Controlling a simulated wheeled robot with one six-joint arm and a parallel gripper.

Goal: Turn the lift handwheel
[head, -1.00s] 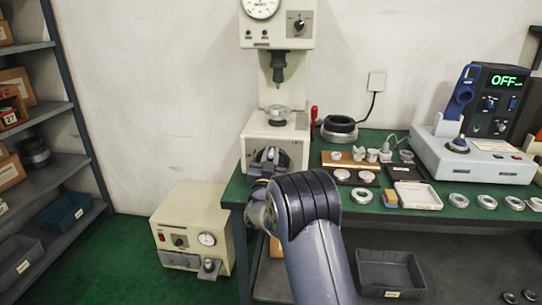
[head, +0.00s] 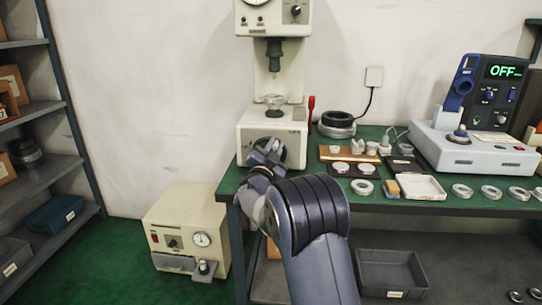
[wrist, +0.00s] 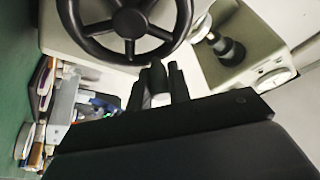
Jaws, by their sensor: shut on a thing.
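The dark lift handwheel (wrist: 130,30) fills the top of the wrist view, with its spokes, hub and lower rim showing. In the head view it sits low on the front of the cream press (head: 245,135), mostly hidden behind my gripper (head: 264,160). In the wrist view my gripper (wrist: 158,72) has its black fingers close together at the lower right of the rim. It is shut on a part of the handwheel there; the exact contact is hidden. Above the wheel, the press carries a small clear-looking dish (head: 274,101) on its stage, below the dark spindle (head: 275,52).
The green bench (head: 420,210) right of the press holds rings, a white tray (head: 421,187) and a heater unit reading OFF (head: 475,150). A cream box with a gauge (head: 185,228) stands on the floor at left. Shelves (head: 45,170) line the left side.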

